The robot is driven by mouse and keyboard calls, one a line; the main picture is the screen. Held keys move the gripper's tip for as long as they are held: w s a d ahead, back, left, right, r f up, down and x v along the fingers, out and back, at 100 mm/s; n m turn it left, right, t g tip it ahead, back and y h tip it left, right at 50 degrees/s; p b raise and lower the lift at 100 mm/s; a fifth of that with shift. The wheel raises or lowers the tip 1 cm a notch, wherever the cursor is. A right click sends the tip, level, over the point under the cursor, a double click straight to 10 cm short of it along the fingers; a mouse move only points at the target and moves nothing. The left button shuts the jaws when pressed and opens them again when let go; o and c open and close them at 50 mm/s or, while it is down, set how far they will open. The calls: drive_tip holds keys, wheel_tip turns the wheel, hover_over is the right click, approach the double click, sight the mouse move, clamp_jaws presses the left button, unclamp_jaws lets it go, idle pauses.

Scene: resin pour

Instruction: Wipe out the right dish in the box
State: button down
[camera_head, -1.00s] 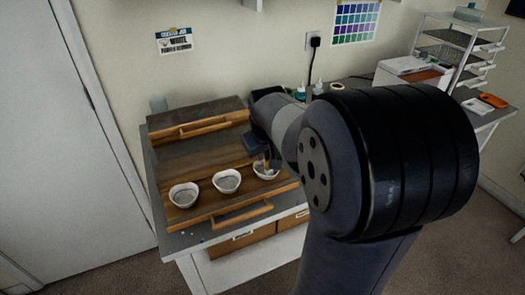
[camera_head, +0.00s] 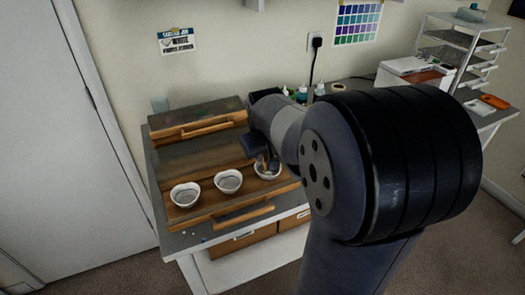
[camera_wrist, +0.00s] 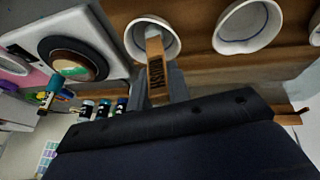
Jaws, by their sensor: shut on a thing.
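Three white dishes stand in a row in the wooden box (camera_head: 205,160): the left dish (camera_head: 185,195), the middle dish (camera_head: 228,181) and the right dish (camera_head: 267,175). My gripper (camera_head: 264,160) is above the right dish, and my arm partly hides it. In the wrist view, my gripper (camera_wrist: 165,85) is shut on a flat wooden-handled tool (camera_wrist: 156,65) with dark lettering. The tool's far end reaches into the right dish (camera_wrist: 152,30). Its tip is hard to make out, and I cannot tell whether it touches the dish. The middle dish also shows in the wrist view (camera_wrist: 247,24).
Small bottles (camera_wrist: 103,108) stand near a pale device with a dark round plate (camera_wrist: 75,62). A wooden handle (camera_head: 243,214) runs along the box's front edge. A wire rack (camera_head: 462,45) and a white machine (camera_head: 412,75) stand at the back right.

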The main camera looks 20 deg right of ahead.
drive_tip(key=shift+d, duration=0.45)
drive_tip(key=shift+w, duration=0.4)
drive_tip(key=shift+w+a, duration=0.2)
drive_tip(key=shift+a, duration=0.1)
drive_tip(key=shift+s+a, duration=0.15)
drive_tip(key=shift+a, duration=0.1)
drive_tip(key=shift+s, duration=0.4)
drive_tip(key=shift+s+d, duration=0.15)
drive_tip(key=shift+d, duration=0.15)
drive_tip(key=shift+w+d+p, duration=0.2)
drive_tip(key=shift+d+p, duration=0.1)
drive_tip(key=shift+d, duration=0.05)
drive_tip(key=shift+w+a, duration=0.1)
drive_tip(key=shift+w, duration=0.3)
drive_tip(key=shift+a, duration=0.25)
drive_tip(key=shift+s, duration=0.3)
